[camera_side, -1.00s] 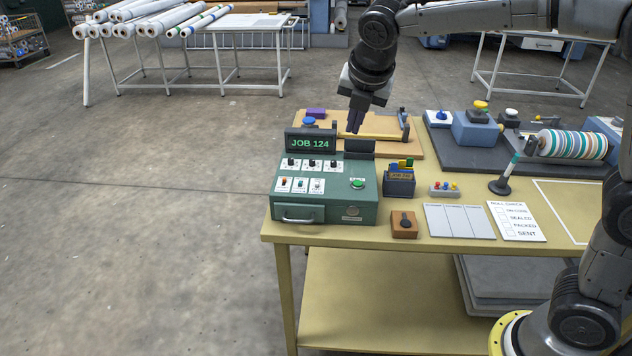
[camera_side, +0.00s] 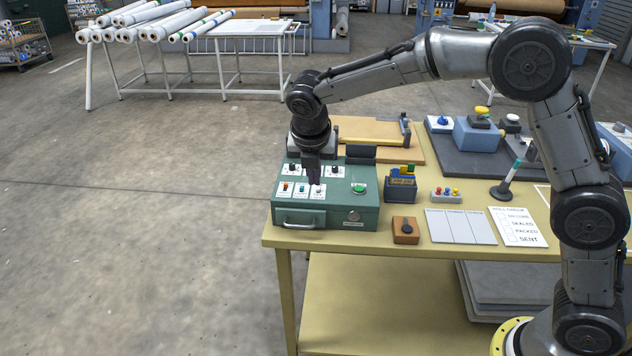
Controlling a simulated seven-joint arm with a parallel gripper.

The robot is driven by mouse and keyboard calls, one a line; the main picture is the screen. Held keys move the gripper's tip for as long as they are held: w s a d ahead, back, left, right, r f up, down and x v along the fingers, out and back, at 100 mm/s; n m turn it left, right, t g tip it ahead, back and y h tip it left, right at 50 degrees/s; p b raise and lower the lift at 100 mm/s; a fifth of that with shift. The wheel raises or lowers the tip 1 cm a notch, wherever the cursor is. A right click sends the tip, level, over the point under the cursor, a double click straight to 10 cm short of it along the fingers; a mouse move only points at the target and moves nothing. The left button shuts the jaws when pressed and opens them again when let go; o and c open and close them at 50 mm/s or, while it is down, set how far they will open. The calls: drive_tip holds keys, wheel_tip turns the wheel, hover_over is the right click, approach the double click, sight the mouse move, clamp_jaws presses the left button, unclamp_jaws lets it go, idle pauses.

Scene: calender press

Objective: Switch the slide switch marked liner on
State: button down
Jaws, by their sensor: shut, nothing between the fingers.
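The green control box (camera_side: 330,216) stands at the front left corner of the table. Its sloped face carries a lower row of three white plates with small slide switches: a left one (camera_side: 284,188), a middle one (camera_side: 301,190) and a right one (camera_side: 318,191). The plate lettering is too small to read, so I cannot tell which is marked liner. My gripper (camera_side: 315,182) is shut and empty, pointing down at the right switch of that row. Its tips are at or just above that switch; contact cannot be told. The gripper hides part of the upper row of knobs.
A green button (camera_side: 359,188) sits right of the switches on the box. My arm hides the display.

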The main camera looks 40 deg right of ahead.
sight(318, 188)
drive_tip(key=x, duration=0.9)
drive_tip(key=shift+f, duration=0.25)
drive_tip(key=shift+w+d, duration=1.15)
drive_tip(key=shift+d, duration=0.05)
drive_tip(key=shift+w+d, duration=0.3)
drive_tip(key=shift+w+d, duration=0.65)
drive_tip(key=s+a, duration=0.3)
drive_tip(key=shift+s+a+r, duration=0.1)
drive_tip(key=shift+a+r, duration=0.05)
drive_tip(key=shift+r, duration=0.1)
drive_tip(key=v, duration=0.9)
drive_tip(key=shift+r, duration=0.3)
